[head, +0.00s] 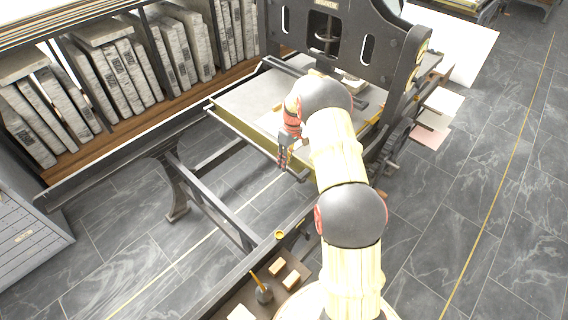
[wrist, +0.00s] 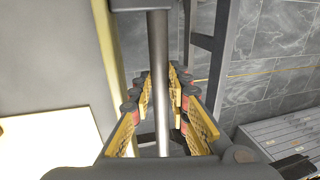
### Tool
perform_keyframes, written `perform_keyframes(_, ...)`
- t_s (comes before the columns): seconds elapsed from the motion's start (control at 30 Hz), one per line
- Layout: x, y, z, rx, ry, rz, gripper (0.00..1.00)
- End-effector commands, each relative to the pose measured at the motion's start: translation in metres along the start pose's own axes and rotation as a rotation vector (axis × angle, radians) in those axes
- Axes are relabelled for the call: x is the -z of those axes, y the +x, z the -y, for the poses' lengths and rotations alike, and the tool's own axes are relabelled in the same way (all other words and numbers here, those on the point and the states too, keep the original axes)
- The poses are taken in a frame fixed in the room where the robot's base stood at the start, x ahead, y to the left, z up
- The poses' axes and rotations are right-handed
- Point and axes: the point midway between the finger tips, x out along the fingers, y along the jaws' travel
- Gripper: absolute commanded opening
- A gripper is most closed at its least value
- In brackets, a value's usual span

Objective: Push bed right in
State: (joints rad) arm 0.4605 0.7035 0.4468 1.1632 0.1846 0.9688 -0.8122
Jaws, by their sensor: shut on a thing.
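The press bed (head: 240,101) is a flat grey slab with a yellowish edge. It lies on the dark rails, partly outside the press frame (head: 345,40) on its left side. My arm covers part of it. My gripper (head: 283,158) is at the bed's near edge. In the wrist view my gripper (wrist: 161,75) has its yellow-padded fingers on both sides of a round metal bar (wrist: 157,60) and is shut on it.
Shelves of upright grey stones (head: 125,75) stand behind the rails at left. A grey drawer cabinet (head: 25,235) is at lower left. A small side table (head: 235,295) with blocks and a brush pot is near my base. The tiled floor at right is open.

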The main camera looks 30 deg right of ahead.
Motion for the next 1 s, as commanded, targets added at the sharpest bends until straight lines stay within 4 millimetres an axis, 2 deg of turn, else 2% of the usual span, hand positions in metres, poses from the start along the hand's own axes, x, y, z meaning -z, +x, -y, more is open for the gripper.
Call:
perform_keyframes(0.07,0.001,-0.002,-0.004,-0.009,0.000,-0.005,0.00)
perform_keyframes(0.1,0.001,-0.002,-0.004,-0.009,0.000,-0.005,0.18)
perform_keyframes(0.23,0.001,-0.002,-0.004,-0.009,0.000,-0.006,0.25)
perform_keyframes(0.43,0.001,-0.003,-0.004,-0.009,0.000,-0.006,0.25)
perform_keyframes(0.57,0.001,-0.011,-0.004,-0.009,0.000,-0.007,0.25)
perform_keyframes(0.67,0.001,-0.025,-0.004,-0.009,0.001,-0.007,0.25)
perform_keyframes(1.0,0.001,-0.092,-0.003,-0.009,0.000,-0.006,0.25)
